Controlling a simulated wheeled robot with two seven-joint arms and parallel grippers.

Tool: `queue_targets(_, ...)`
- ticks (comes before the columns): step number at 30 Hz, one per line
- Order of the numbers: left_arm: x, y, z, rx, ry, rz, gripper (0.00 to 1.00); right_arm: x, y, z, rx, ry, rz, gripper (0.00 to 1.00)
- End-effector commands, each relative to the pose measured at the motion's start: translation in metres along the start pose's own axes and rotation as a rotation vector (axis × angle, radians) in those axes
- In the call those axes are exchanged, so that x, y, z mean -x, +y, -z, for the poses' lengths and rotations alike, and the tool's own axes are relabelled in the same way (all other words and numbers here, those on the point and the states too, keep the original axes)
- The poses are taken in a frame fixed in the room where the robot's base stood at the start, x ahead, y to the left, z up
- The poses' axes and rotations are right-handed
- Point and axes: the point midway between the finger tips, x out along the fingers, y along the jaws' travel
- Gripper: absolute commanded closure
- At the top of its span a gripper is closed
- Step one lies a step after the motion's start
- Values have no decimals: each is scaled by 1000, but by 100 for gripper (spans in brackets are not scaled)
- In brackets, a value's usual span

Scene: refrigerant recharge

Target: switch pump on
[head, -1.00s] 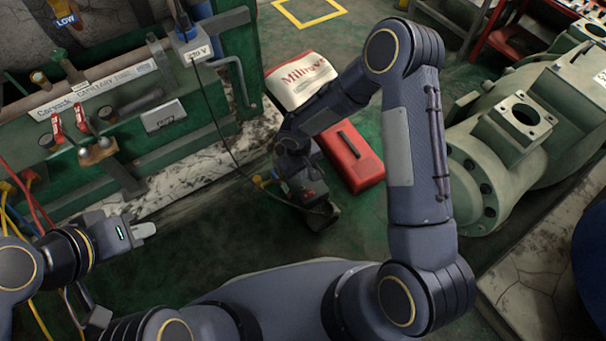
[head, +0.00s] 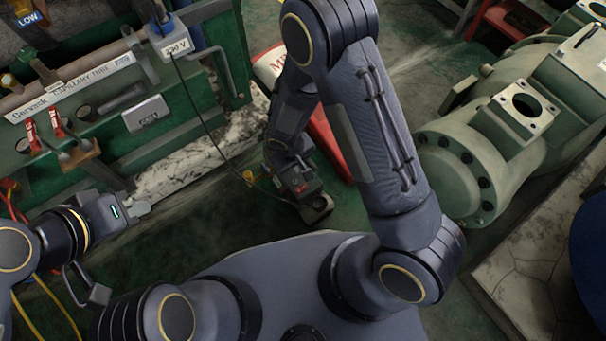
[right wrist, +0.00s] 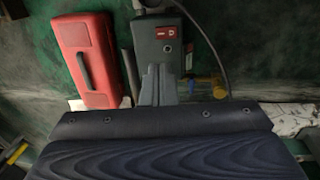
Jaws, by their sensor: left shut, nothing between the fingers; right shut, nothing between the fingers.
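The pump (right wrist: 158,48) is a dark grey-green box with a small red switch or label (right wrist: 166,30) at its far end in the right wrist view. In the head view the pump (head: 316,206) is on the floor, partly hidden by my right arm. My right gripper (right wrist: 158,72) is shut and empty, its fingers overlapping the pump's near part and pointing towards the red area; I cannot tell whether they touch. In the head view its fingertips are hard to make out. My left gripper (head: 140,208) is shut and empty, apart at the lower left.
A red toolbox (right wrist: 90,60) lies beside the pump. A black cord (head: 196,110) runs from the 230 V box (head: 175,47) down towards the pump. A green bench (head: 75,140) stands at left, a large green machine (head: 520,130) at right.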

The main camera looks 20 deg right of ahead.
Motion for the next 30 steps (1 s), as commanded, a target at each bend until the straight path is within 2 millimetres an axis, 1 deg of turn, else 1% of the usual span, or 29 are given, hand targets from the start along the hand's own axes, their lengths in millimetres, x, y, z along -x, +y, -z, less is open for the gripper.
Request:
queue_targets(7,0,0,0,0,0,0,100,0,0,0,0,0,0,100)
queue_targets(11,-3,-1,-2,0,0,0,100,-7,0,0,0,-1,0,100)
queue_targets(14,-8,-4,-4,0,0,0,100,-21,0,0,0,-2,0,100)
queue_targets(24,-34,-16,-17,0,0,0,100,-94,-1,0,1,-3,0,100)
queue_targets(27,-40,-18,-20,0,0,0,100,-113,0,0,0,-2,0,100)
queue_targets(30,-46,-21,-23,0,0,0,100,-126,0,0,0,-1,1,100)
